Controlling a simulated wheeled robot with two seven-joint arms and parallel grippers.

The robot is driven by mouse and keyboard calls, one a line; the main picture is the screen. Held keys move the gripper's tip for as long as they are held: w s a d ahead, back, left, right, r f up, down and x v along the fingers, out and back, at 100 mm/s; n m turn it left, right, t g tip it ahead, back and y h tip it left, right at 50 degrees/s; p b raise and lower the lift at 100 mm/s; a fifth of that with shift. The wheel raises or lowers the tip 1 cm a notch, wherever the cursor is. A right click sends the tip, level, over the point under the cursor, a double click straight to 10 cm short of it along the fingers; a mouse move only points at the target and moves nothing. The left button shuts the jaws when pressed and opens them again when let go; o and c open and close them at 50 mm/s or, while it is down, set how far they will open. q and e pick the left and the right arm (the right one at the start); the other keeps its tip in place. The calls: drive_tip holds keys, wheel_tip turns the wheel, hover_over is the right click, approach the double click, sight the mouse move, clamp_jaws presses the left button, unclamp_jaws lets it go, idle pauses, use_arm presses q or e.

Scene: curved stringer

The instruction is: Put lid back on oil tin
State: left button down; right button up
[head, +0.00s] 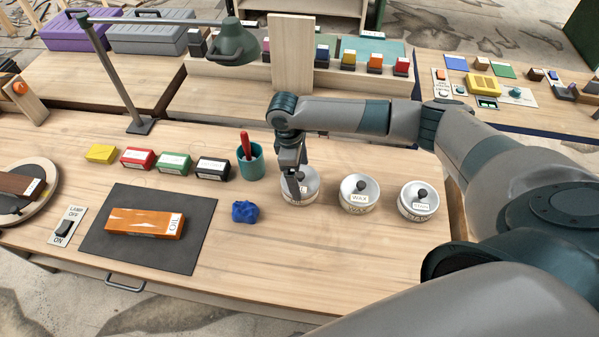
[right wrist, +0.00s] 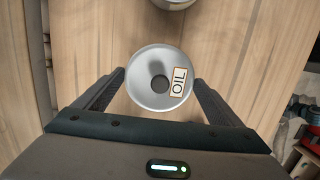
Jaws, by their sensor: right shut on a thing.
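My right gripper (head: 296,190) points down at the left one of the round metal tins in the head view. In the right wrist view, its fingers (right wrist: 160,82) are on either side of a round silver lid (right wrist: 146,93) with a dark centre knob and an "OIL" label; they hold the lid. The oil tin (head: 299,200) shows under the gripper in the head view, partly covered by the fingers. The lid is over or on the tin; I cannot tell whether there is a gap. My left gripper is out of view.
The wax tin (head: 359,195) and another lidded tin (head: 418,201) stand to the right. A teal cup (head: 250,165) with a red tool is close behind left, and a blue cloth (head: 245,212) lies left. The bench front is clear.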

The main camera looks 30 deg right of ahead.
idle(0.6)
drive_tip(key=o, duration=0.8)
drive_tip(key=shift+r, duration=0.1)
drive_tip(key=shift+r+p, duration=2.4)
drive_tip(key=shift+p, duration=0.5)
drive_tip(key=shift+r, duration=1)
